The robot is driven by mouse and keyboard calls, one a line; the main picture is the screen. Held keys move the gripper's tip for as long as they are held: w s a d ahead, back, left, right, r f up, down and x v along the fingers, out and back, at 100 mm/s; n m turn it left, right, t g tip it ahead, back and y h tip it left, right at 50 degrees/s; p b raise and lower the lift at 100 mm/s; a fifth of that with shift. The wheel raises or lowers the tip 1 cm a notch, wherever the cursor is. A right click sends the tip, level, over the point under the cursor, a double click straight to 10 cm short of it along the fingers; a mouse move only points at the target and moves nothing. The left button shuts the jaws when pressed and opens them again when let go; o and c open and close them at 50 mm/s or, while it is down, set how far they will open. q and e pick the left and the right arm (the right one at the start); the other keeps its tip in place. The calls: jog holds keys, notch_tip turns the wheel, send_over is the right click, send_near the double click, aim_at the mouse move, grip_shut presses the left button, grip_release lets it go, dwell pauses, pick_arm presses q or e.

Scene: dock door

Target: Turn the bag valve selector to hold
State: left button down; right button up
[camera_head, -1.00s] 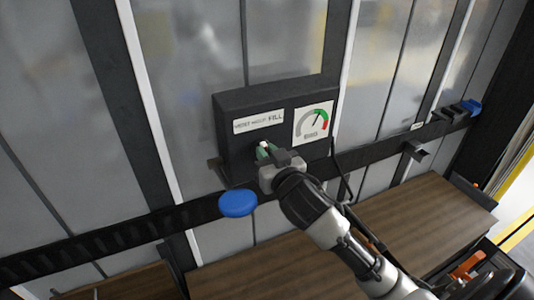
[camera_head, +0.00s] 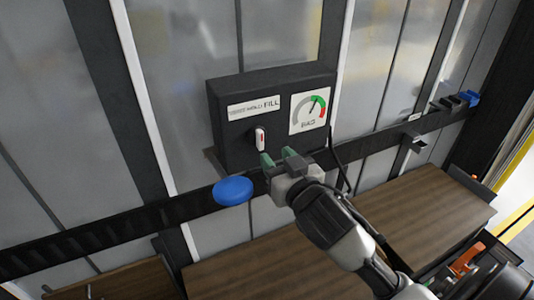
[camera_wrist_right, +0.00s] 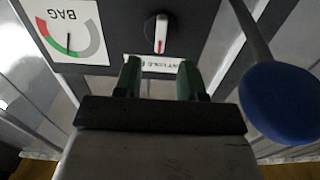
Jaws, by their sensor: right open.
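The selector is a small white upright knob (camera_head: 260,139) with a red mark, on the front of a dark box (camera_head: 285,92). Above it is a white label (camera_head: 254,107) reading VENT HOLD FILL, with FILL largest. In the right wrist view the knob (camera_wrist_right: 161,32) stands roughly upright, its red line toward the label (camera_wrist_right: 152,63). My right gripper (camera_head: 279,156) is open and empty, just below and right of the knob, apart from it. In the wrist view its green fingers (camera_wrist_right: 160,66) partly frame the label. My left gripper is not in view.
A dark rail (camera_head: 130,226) crosses the door. A wooden surface (camera_head: 410,215) lies below.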

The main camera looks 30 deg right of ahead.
jog(key=shift+s+a+p, duration=0.1)
jog(key=shift+s+p, duration=1.05)
jog(key=shift+s, duration=0.75)
